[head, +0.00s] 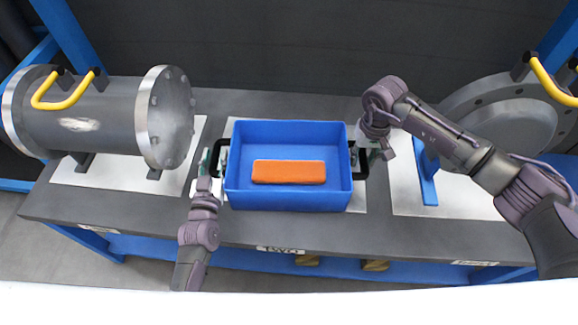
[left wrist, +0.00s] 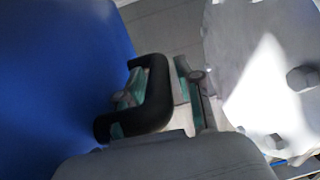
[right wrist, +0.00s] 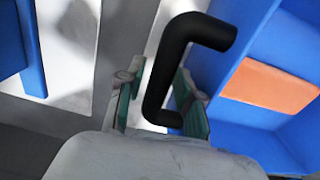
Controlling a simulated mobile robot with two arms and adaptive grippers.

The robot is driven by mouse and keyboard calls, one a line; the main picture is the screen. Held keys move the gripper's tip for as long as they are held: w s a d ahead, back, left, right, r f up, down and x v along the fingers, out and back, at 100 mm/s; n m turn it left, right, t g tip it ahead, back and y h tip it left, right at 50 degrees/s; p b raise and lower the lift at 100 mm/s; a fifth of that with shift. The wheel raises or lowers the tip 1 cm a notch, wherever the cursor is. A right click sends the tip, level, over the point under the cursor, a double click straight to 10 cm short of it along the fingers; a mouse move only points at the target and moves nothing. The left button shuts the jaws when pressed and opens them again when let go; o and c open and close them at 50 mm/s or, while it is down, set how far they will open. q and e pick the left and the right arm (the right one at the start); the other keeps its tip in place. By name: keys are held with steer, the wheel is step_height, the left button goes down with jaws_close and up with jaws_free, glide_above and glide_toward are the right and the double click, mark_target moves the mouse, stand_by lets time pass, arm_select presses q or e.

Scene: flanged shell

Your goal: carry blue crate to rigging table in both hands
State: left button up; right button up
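The blue crate (head: 290,198) stands on a white mat in the middle of a dark grey bench, with an orange block (head: 289,171) inside. It has a black handle on each side. My left gripper (head: 212,163) is at the left handle (left wrist: 155,95), its fingers open on either side of it. My right gripper (head: 372,153) is at the right handle (right wrist: 160,75), its fingers open around it with gaps showing. The crate wall also shows in the left wrist view (left wrist: 60,70) and the right wrist view (right wrist: 245,45). I cannot tell which surface is the rigging table.
A grey flanged shell (head: 105,120) with a yellow handle lies on the bench at the left. A large round flanged part (head: 505,120) stands at the right by a blue bracket. The bench front edge (head: 230,238) carries small labels, too small to read.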

arm_select(q)
jaws_close()
arm_select(e)
jaws_close()
